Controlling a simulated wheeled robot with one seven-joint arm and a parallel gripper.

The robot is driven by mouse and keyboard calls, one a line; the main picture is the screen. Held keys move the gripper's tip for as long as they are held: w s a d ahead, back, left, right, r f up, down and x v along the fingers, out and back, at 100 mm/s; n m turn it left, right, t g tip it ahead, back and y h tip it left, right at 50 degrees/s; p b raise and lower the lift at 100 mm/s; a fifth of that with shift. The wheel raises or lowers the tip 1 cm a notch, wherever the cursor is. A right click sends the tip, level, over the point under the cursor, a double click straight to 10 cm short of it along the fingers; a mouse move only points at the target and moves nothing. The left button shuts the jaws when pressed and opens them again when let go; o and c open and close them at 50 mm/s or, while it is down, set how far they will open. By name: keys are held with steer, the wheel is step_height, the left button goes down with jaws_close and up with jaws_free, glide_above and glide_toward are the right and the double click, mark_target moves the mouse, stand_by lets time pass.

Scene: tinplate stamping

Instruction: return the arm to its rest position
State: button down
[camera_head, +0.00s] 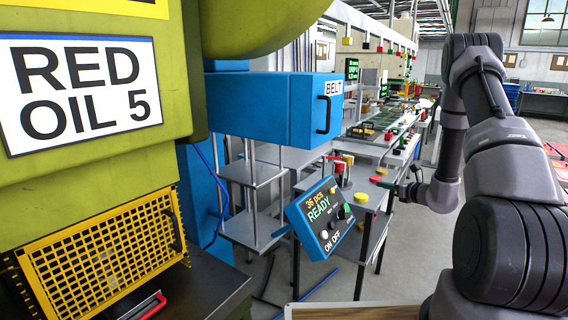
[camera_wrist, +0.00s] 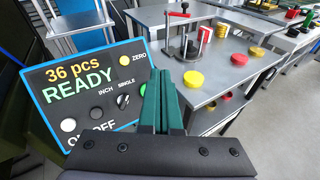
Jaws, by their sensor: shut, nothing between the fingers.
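My arm (camera_head: 500,160) stands along the right side of the head view, bent at its upper joint. My gripper (camera_head: 386,186) points left towards the work tables. In the wrist view my gripper (camera_wrist: 164,80) shows as two green fingers, shut together with nothing between them. The blue control panel (camera_wrist: 88,90) is behind and to the left of the fingers in that view. It also shows in the head view (camera_head: 307,226), left of my gripper and apart from it, and reads "36 pcs READY".
A green machine (camera_head: 90,180) with a yellow mesh guard (camera_head: 105,250) fills the left. A blue BELT box (camera_head: 265,105) juts out beside it. A grey table (camera_wrist: 225,75) holds red and yellow round pieces. Open floor (camera_head: 400,250) lies between the table and my arm.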

steer(key=s+a+r+n+g+y, duration=0.2)
steer(key=s+a+r+n+g, duration=0.15)
steer(key=a+r+n, duration=0.35)
steer(key=s+a+r+n+g+y, duration=0.1)
steer(key=s+a+r+n+g, duration=0.15)
steer(key=s+a+r, duration=0.4)
steer(key=s+a+r+n+g+y, duration=0.25)
steer(key=r+n, duration=0.25)
steer(key=r, duration=0.5)
steer(key=s+a+r+n+g+h, duration=0.1)
steer(key=s+r+n+h, duration=0.15)
steer(key=s, duration=0.45)
steer(key=s+a+r+n+g+h, duration=0.1)
steer(key=s+r+n+h, duration=0.1)
steer(key=s+r+n, duration=0.3)
steer(key=s+d+r+n+t+h, duration=0.1)
steer(key=s+d+n+t+h, duration=0.1)
steer(key=s, duration=0.4)
steer(key=s+d+r+n+t+h, duration=0.1)
steer(key=s+d+n+t+h, duration=0.1)
steer(key=s, duration=0.4)
steer(key=shift+d+r+n+h, duration=0.4)
steer(key=shift+d+n+h, duration=0.55)
steer(key=shift+d, duration=0.3)
